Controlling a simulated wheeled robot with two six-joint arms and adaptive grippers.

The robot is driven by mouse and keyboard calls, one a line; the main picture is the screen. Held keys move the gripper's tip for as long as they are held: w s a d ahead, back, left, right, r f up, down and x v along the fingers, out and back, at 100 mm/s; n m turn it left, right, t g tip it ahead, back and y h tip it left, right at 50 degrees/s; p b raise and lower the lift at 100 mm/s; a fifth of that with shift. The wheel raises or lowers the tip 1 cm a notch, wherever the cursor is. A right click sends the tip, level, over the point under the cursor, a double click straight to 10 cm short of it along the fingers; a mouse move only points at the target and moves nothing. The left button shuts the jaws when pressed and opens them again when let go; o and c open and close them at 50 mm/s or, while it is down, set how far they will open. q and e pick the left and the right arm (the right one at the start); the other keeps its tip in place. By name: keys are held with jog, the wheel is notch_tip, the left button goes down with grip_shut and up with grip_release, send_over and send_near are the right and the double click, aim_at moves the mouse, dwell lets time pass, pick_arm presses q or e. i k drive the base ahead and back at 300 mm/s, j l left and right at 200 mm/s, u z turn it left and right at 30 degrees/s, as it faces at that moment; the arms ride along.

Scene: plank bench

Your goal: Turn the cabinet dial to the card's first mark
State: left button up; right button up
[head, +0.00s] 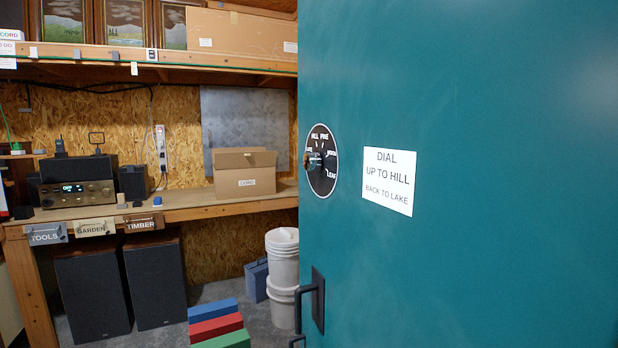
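The teal cabinet (480,250) fills the right half of the head view. A round black dial (322,188) with a pale rim and a protruding knob (314,160) is on its face, near the left edge. HILL and PINE read at the dial's top; smaller words at its sides are hard to read. I cannot tell which word the knob points at. A white card (389,180) right of the dial reads "DIAL UP TO HILL" and, smaller, "BACK TO LAKE". Neither of my grippers is in view.
A dark handle (318,300) sticks out low on the cabinet. Left of it stand white buckets (283,258), a blue case (256,281) and red, green and blue blocks (216,328) on the floor. A plank bench (190,212) behind holds a cardboard box (243,174) and a radio (77,194).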

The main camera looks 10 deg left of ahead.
aim_at(312, 161)
jog(key=j+u, duration=0.2)
jog(key=j, duration=2.2)
jog(key=i, duration=0.1)
